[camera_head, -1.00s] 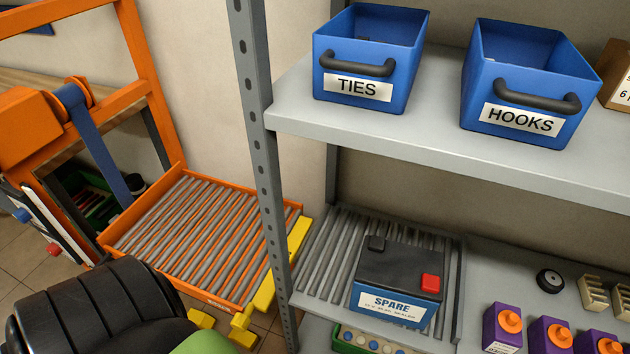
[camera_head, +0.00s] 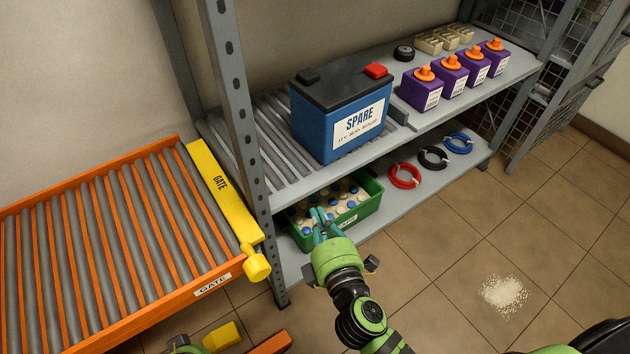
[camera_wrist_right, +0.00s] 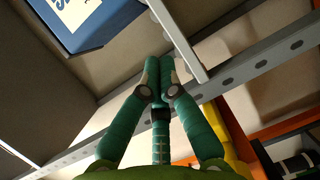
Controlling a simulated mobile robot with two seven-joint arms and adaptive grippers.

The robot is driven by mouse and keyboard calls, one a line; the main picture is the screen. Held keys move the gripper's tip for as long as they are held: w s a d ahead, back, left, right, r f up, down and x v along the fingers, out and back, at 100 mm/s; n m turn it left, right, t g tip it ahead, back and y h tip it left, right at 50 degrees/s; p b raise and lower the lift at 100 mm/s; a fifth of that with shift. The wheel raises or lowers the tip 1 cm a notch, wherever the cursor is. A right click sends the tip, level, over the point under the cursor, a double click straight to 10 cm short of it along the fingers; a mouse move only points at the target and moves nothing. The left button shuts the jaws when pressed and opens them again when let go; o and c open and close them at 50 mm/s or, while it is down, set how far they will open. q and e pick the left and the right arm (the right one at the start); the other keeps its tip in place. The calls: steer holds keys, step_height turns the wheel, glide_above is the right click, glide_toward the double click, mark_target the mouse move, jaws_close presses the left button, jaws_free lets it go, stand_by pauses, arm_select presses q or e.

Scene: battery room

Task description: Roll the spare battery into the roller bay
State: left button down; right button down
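The spare battery (camera_head: 340,118), blue with a dark top and a red terminal cap, stands upright on the shelf's grey rollers (camera_head: 240,152). Its blue side also shows at the top of the right wrist view (camera_wrist_right: 95,25). The roller bay (camera_head: 115,250), orange with grey rollers, lies at the left beyond the rack post. A yellow gate (camera_head: 222,195) lies along its side facing the rack. My right gripper (camera_head: 320,214) is in front of the shelf, lower in the picture than the battery and apart from it. Its fingertips (camera_wrist_right: 161,62) meet with nothing visible between them.
The perforated rack post (camera_head: 240,120) stands between battery and bay. A green crate of bottles (camera_head: 365,208) sits on the lower shelf, behind my right gripper. Purple boxes (camera_head: 420,90) stand right of the battery. White granules (camera_head: 503,294) lie on the open floor.

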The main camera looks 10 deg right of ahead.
steer(key=shift+t, duration=0.6)
steer(key=w+r, duration=0.1)
steer(key=w, duration=0.2)
steer(key=w+r, duration=0.1)
steer(key=w, duration=0.2)
steer(key=w+r, duration=0.1)
steer(key=w, duration=0.3)
steer(key=shift+a+r, duration=0.35)
steer(key=shift+w+d, duration=0.85)
arm_select(q)
steer(key=shift+a+r, duration=0.1)
steer(key=shift+r, duration=0.2)
arm_select(e)
steer(key=shift+w+d, duration=0.45)
steer(key=shift+w, duration=0.05)
